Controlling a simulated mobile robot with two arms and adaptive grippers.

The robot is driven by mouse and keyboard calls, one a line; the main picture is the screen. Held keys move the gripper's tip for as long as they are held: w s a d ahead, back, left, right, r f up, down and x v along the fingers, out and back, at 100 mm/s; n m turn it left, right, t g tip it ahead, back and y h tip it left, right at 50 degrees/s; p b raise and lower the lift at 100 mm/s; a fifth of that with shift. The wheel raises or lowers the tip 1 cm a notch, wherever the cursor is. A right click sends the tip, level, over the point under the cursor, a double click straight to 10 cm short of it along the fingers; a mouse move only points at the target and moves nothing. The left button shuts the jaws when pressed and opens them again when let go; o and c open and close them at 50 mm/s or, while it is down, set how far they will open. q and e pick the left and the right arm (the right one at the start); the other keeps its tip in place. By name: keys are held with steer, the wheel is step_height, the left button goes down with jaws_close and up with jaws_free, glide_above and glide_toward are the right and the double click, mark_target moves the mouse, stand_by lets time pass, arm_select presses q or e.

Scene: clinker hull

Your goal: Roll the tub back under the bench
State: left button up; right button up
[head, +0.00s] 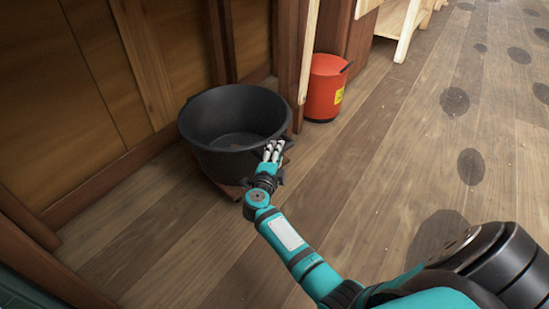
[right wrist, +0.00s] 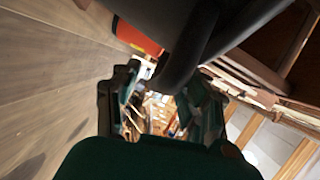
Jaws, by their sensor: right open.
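The black round tub (head: 222,161) stands upright on a low reddish-brown board (head: 232,190), beside the wooden panelling. It looks empty inside. My right gripper (head: 273,150) is open at the tub's near right side, just below the rim. In the right wrist view the tub's dark wall (right wrist: 245,20) fills the top, and a dark loop like a handle (right wrist: 184,68) reaches down toward the open fingers (right wrist: 162,95). I cannot tell whether they touch it. My left gripper is not in view. I cannot tell which structure is the bench.
Wooden panelling (head: 80,90) closes off the left. Pale wooden legs (head: 408,28) stand at the back. The plank floor (head: 400,150) at right is open, with dark round patches.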

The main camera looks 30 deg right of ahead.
steer(key=shift+w+d, duration=0.1)
jaws_close()
stand_by(0.3)
